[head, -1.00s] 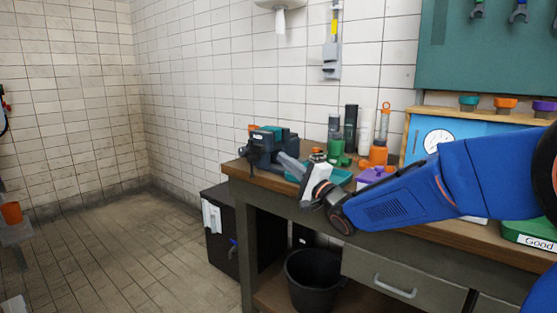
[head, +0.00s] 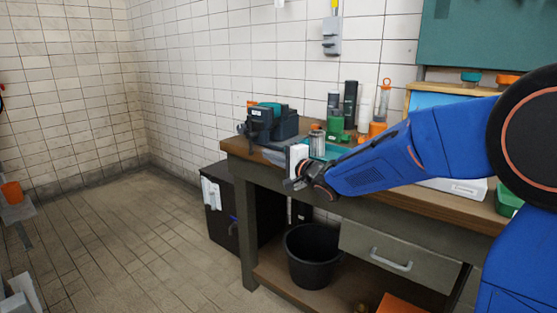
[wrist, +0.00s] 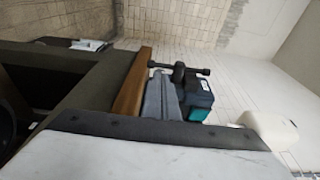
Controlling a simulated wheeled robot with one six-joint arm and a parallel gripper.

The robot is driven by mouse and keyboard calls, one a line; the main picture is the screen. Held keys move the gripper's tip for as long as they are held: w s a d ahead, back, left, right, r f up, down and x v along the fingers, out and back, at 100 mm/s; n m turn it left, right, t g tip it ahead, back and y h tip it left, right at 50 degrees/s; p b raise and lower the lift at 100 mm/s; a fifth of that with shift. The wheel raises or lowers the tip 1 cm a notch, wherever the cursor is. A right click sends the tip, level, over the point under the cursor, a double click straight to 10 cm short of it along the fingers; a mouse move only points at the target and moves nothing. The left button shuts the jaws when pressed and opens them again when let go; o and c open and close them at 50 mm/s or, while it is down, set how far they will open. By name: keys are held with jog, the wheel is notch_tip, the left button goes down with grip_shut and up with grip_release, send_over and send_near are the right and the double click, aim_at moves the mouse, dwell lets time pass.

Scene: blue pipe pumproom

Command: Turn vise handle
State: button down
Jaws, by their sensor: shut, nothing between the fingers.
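The dark vise (head: 284,124) with a teal top stands on the left end of the workbench. Its dark bar handle (head: 244,128) is at the vise's left end. In the wrist view the handle (wrist: 192,70) lies crosswise at the top of the vise (wrist: 200,95). My gripper (head: 270,152) is shut and empty, in front of and below the vise in the head view.
The wooden workbench (head: 420,203) carries a teal tray (head: 322,150) and several bottles behind my gripper. A black bucket (head: 312,262) stands below, beside a black cabinet (head: 225,225).

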aim_at(251, 150)
jog(key=x, duration=0.7)
jog(key=shift+w+a, duration=0.1)
jog(key=shift+w+a+f, duration=0.25)
jog(key=shift+w+a, duration=0.3)
jog(key=shift+a, duration=0.05)
jog(key=shift+f, duration=0.1)
